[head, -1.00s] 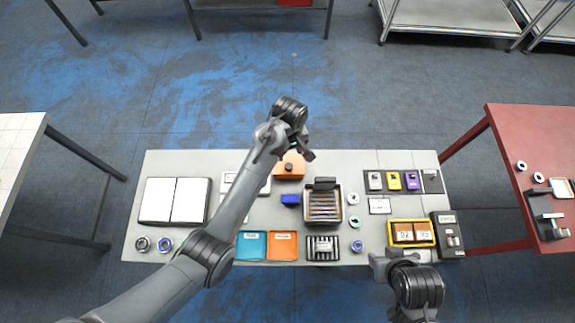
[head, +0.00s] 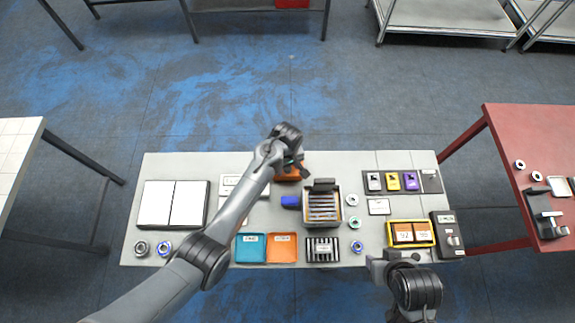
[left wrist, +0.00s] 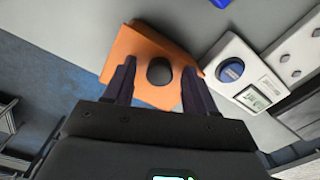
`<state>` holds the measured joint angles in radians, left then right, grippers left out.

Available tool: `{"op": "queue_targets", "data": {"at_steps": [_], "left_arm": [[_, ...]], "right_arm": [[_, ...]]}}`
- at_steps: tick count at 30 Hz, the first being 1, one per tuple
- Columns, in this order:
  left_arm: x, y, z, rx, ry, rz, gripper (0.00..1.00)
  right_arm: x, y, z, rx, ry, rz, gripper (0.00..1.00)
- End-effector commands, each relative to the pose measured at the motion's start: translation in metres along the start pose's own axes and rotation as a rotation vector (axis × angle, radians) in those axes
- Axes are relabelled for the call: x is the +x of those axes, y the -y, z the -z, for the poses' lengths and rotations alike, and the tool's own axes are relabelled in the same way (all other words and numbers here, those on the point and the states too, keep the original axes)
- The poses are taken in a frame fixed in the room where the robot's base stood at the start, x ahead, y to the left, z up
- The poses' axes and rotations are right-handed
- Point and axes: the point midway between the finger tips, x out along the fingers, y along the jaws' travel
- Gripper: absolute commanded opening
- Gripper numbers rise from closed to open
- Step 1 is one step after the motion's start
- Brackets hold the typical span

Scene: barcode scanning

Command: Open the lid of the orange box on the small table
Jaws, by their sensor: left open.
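The orange box (head: 285,174) sits near the back edge of the small table (head: 220,258), mostly hidden in the head view by my left arm and gripper. In the left wrist view the orange box (left wrist: 142,52) shows its top with a dark round knob (left wrist: 159,71); the lid looks closed. My left gripper (head: 300,168) is over the box. In the left wrist view my left gripper (left wrist: 157,80) is open, with one finger on each side of the knob; I cannot tell if they touch it. My right gripper (head: 378,262) is at the table's front right edge, its jaws unclear.
A blue object (head: 290,202) and a rack of cards (head: 322,207) stand in front of the box. A white device with a round blue button (left wrist: 231,70) is beside it. Teal (head: 251,248) and orange (head: 282,248) trays lie at the front edge.

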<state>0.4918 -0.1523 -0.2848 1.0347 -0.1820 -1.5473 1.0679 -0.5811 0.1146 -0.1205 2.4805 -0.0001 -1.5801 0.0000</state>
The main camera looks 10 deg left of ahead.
Motion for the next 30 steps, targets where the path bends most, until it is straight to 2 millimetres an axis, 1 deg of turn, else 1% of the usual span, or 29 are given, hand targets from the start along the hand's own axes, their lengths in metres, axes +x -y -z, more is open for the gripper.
{"op": "queue_targets", "data": {"at_steps": [3,14,23,30], "left_arm": [[-0.0002,0.0000,0.0001,0.000,0.000,0.000,0.56],[-0.0003,0.0000,0.0001,0.000,0.000,0.000,0.01],[-0.0009,-0.0003,0.0003,0.000,0.003,0.001,0.00],[-0.0054,-0.0024,0.0026,-0.001,0.059,0.023,0.00]], "right_arm": [[0.0001,-0.0006,-0.0002,-0.003,0.001,-0.002,0.43],[0.0003,-0.0024,-0.0007,-0.009,0.002,-0.008,0.43],[0.0002,-0.0019,-0.0004,-0.007,0.001,-0.006,0.43],[-0.0009,-0.0007,0.0004,-0.001,0.000,-0.002,0.43]]}}
